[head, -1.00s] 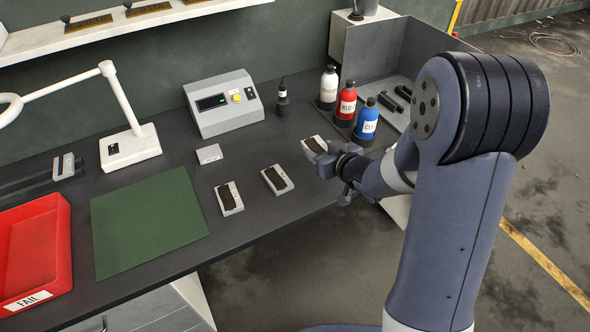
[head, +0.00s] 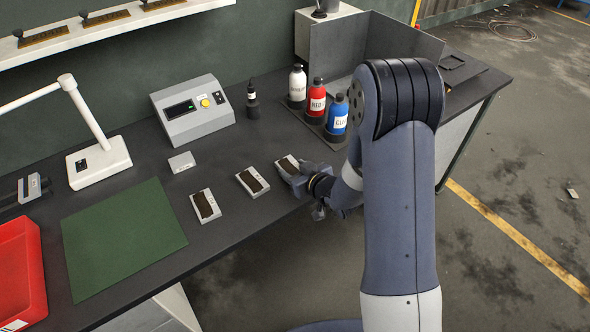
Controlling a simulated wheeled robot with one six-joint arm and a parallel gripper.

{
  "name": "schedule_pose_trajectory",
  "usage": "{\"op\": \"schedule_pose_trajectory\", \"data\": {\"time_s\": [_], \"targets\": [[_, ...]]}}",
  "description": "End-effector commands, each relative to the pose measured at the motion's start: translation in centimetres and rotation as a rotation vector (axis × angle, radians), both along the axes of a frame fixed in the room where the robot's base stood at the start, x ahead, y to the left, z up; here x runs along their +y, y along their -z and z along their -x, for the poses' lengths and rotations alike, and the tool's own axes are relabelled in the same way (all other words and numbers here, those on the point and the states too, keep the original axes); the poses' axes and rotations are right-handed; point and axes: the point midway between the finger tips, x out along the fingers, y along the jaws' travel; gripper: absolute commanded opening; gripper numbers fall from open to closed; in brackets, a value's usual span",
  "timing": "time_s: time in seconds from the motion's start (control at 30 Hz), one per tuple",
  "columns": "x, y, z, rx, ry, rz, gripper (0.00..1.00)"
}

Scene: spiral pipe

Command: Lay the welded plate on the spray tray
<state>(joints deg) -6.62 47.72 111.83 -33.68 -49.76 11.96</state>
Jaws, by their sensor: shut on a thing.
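My gripper (head: 293,176) is at the right end of the row of plates and is shut on the near end of a small pale plate with a dark strip, the welded plate (head: 285,161). The fingers partly cover this plate. I cannot tell whether it touches the bench. Two similar plates (head: 253,183) (head: 206,206) lie to its left. A grey tray with upright walls (head: 335,50), perhaps the spray tray, stands at the back right. My arm hides much of its floor.
White, red and blue bottles (head: 317,100) stand in a dark rack between plates and tray. A grey control box (head: 193,110), small grey block (head: 181,162), green mat (head: 125,237), lamp (head: 98,160) and red bin (head: 22,270) are to the left.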

Motion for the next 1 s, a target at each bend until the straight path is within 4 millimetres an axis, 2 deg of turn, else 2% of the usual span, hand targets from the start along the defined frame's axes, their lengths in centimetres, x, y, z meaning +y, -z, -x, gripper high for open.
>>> {"op": "schedule_pose_trajectory", "data": {"time_s": [0.2,0.23,0.47,0.83,1.0], "targets": [[0.0,0.3,-0.1,-0.004,0.000,-0.001,0.06],[0.0,0.3,0.0,0.000,0.000,0.000,0.53],[0.0,0.3,0.0,0.001,0.000,0.001,0.72],[0.0,-0.3,0.0,0.001,0.000,0.000,0.72],[-1.6,-1.1,2.2,-0.001,0.003,0.000,0.72]]}}
